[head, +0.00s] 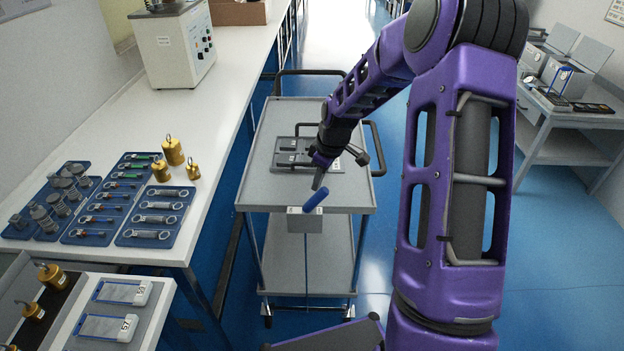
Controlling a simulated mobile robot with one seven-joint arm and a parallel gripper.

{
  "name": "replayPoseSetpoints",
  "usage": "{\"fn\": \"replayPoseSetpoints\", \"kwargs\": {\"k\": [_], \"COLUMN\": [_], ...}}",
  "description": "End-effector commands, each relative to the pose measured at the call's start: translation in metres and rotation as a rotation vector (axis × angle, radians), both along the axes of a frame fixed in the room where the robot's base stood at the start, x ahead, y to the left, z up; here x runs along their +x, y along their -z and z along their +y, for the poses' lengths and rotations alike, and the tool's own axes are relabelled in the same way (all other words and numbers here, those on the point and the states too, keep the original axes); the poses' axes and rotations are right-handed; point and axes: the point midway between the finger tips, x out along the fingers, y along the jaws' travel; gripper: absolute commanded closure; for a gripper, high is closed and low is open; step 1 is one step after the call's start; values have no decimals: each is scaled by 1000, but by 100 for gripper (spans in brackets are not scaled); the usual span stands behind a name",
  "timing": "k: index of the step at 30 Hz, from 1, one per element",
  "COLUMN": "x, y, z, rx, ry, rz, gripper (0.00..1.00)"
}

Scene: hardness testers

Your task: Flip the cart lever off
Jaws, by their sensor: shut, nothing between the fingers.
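The grey cart (262,196) stands in the aisle in the middle of the head view. A small grey box (304,222) is fixed to its near edge. A blue-handled lever (316,199) comes out of this box and tilts up to the right. My gripper (318,184) is shut and empty, pointing down just above the lever's upper end. Whether the fingertips touch the lever, I cannot tell. The far side of the lever box is hidden.
A dark tray (290,160) with grey blocks lies on the cart top, beside my wrist. A white bench (215,130) with blue trays and brass weights runs along the left. A grey table (548,112) stands at the right. Blue floor is free right of the cart.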

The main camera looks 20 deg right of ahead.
Motion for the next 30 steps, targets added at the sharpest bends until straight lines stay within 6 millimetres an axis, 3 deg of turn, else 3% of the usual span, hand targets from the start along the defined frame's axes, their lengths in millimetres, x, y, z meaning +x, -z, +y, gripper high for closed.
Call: {"fn": "replayPoseSetpoints", "kwargs": {"k": [12,30], "x": [-7,-4], "y": [9,5], "z": [-14,-11], "rx": [-2,-2], "ry": [1,-1], "rz": [8,4], "gripper": [100,100]}}
